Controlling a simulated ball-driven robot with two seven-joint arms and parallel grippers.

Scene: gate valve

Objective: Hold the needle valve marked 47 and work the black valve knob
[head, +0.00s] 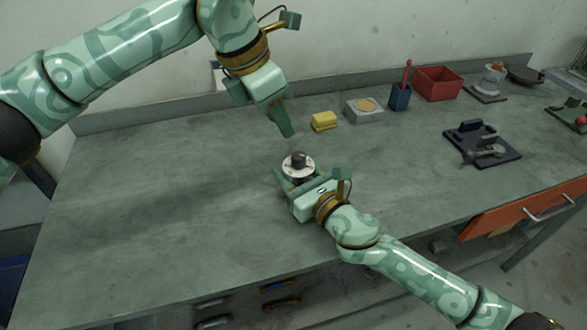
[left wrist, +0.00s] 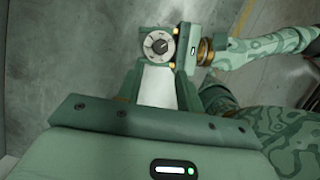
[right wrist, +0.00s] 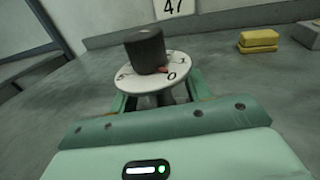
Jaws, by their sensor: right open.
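The needle valve has a round white dial (head: 298,170) with scale marks and a black knob (head: 299,158) on top. It stands upright on the bench. In the right wrist view the knob (right wrist: 145,50) is above the dial (right wrist: 150,77), with a small red pointer at its base. My right gripper (right wrist: 158,98) is open, its fingers on either side below the dial; contact with the valve body is hidden. My left gripper (head: 288,134) is above and beyond the valve, apart from it; the left wrist view shows its fingers (left wrist: 158,72) spread, with the dial (left wrist: 157,45) past the tips.
A white plate marked 47 (right wrist: 175,6) shows behind the valve. A yellow block (head: 325,121), a grey block (head: 364,110), a blue holder (head: 400,97) and a red bin (head: 438,83) line the back. A dark fixture (head: 483,145) stands right. The bench's left side is clear.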

